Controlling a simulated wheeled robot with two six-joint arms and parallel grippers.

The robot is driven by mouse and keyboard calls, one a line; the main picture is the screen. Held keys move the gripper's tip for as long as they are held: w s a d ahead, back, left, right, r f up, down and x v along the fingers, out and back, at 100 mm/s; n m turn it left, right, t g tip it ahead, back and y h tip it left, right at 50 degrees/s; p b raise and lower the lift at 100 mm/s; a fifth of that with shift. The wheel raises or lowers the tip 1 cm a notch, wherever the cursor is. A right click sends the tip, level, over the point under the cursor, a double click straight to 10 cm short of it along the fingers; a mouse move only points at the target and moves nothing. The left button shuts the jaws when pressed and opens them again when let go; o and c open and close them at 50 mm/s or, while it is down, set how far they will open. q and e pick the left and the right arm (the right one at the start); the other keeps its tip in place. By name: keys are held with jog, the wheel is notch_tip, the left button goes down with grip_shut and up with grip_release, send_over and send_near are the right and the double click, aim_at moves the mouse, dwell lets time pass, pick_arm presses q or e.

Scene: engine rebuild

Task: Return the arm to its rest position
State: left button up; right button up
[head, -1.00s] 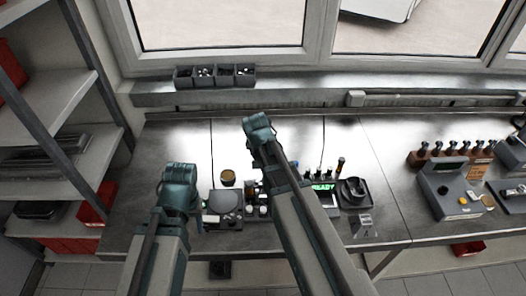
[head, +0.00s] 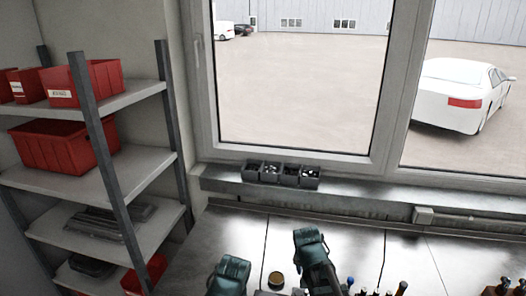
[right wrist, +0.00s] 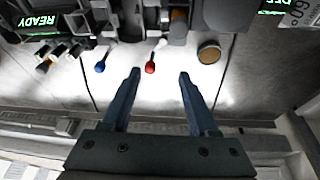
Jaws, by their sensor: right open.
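My right gripper (right wrist: 159,73) is open and empty in the right wrist view, its two dark blue fingers apart above the bright steel bench top (right wrist: 245,85). In the head view, the teal joint of my right arm (head: 312,250) shows at the lower middle. The teal joint of my left arm (head: 231,275) is at the bottom edge, to its left. The left gripper's fingers are not visible.
A round brass-coloured tin (head: 276,280) stands between the arms. Small dark bins (head: 283,173) with parts sit on the sill under the window. Shelves (head: 105,180) with red bins (head: 62,146) stand at the left. The bench between the arms and the sill is clear.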

pick_arm(q)
notch_tip(320, 180, down, 10)
jog(key=b, duration=0.8)
jog(key=shift+f+b, duration=0.2)
jog(key=shift+b, duration=0.15)
pick_arm(e)
jog(key=s+a+f+n+g, duration=0.1)
jog(key=s+a+f+n, duration=0.1)
jog(key=s+a+f, duration=0.1)
jog(key=s+a+f+n+g, duration=0.1)
jog(key=s+a+f+n, duration=0.2)
jog(key=s, duration=0.4)
jog(key=s+a+f+n+g, duration=0.1)
jog(key=s+a+f+n, duration=0.2)
jog(key=s+a+f, duration=0.2)
jog(key=shift+a+f+y, duration=0.2)
jog(key=shift+a+y, duration=0.1)
jog(key=shift+a, duration=0.2)
jog(key=shift+s+a, duration=0.1)
